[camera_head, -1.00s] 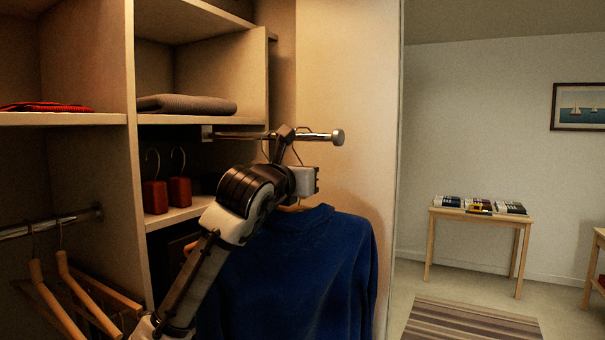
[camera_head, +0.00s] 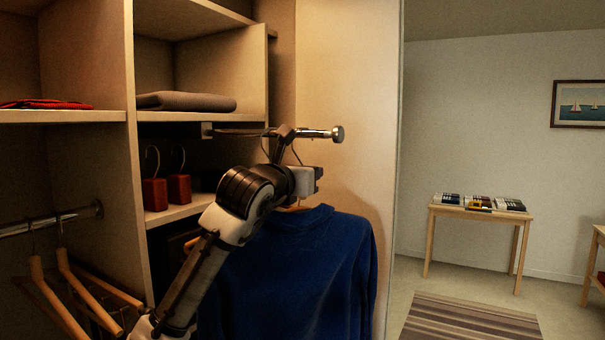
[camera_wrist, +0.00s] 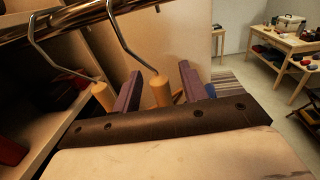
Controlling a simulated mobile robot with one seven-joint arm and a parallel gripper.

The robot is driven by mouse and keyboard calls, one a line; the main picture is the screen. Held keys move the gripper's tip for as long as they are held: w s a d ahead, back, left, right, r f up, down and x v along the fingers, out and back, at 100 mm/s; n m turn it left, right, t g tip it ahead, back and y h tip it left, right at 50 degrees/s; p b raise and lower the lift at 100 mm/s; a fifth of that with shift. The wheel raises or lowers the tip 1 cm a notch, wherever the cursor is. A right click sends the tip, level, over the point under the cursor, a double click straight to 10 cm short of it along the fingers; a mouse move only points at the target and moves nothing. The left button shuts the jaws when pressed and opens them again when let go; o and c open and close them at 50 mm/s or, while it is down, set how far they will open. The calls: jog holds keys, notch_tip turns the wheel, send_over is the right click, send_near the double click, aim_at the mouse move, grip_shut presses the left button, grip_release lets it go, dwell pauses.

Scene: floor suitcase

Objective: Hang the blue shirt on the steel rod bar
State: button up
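The blue shirt (camera_head: 300,275) hangs on a wooden hanger below my gripper (camera_head: 312,180), in front of the closet side wall. The steel rod bar (camera_head: 318,134) sticks out above it with a round end cap; it crosses the top left of the wrist view (camera_wrist: 75,22). In the wrist view my gripper's two purple fingers (camera_wrist: 160,88) stand apart. A wooden hanger neck (camera_wrist: 160,92) is between them, with gaps visible on both sides. Its wire hook reaches up to the rod and appears to be over it. A second hanger neck (camera_wrist: 103,95) hangs to the left.
A shelf (camera_head: 185,213) left of the rod holds two red blocks with hooks (camera_head: 178,189). A folded grey cloth (camera_head: 187,103) lies above. Wooden hangers (camera_head: 75,290) hang on a lower-left rod. A table with books (camera_head: 480,212) stands across the room; the floor between is open.

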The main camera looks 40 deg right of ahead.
jog(key=shift+f, duration=0.1)
jog(key=shift+s+a, duration=0.15)
jog(key=shift+a, duration=0.15)
jog(key=b+v, duration=0.5)
jog(key=v, duration=0.8)
jog(key=shift+s, duration=0.1)
